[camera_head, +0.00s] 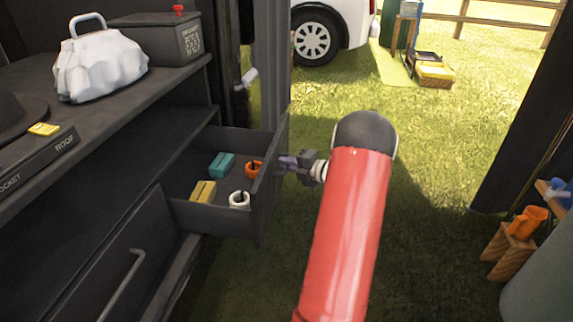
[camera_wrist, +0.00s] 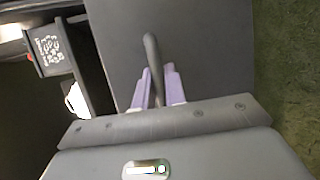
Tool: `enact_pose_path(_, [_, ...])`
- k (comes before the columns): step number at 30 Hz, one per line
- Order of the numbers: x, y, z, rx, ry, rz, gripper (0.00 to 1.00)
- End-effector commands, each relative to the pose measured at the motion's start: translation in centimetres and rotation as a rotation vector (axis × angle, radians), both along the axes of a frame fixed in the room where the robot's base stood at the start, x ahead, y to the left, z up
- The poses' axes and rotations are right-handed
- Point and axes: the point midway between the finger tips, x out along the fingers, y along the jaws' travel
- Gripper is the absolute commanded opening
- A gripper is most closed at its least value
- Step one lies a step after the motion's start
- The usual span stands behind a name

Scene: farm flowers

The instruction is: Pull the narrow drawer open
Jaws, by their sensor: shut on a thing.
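The narrow drawer (camera_head: 262,205) is dark grey and stands pulled out from the cabinet, its inside showing in the head view. In the wrist view its front panel (camera_wrist: 205,50) faces my gripper. A dark bar handle (camera_wrist: 151,52) stands on that panel. My gripper (camera_wrist: 160,88) has pale purple fingers on both sides of the handle and is shut on it. In the head view my gripper (camera_head: 287,162) is at the outer side of the drawer front; the handle is hidden there.
Inside the drawer lie a teal block (camera_head: 221,165), a yellow block (camera_head: 203,191), an orange ring (camera_head: 254,169) and a white ring (camera_head: 239,199). A lower drawer (camera_head: 110,265) with a bar handle is shut. Open grass (camera_head: 430,130) lies to the right. A wooden stand (camera_head: 508,252) is at far right.

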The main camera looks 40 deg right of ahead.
Motion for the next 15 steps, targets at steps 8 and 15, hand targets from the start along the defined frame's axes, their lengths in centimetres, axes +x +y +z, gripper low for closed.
enact_pose_path(8, [0.0,0.0,0.0,0.0,0.0,0.0,0.21])
enact_pose_path(15, [-1.0,-0.3,0.2,-0.001,-0.001,-0.002,0.21])
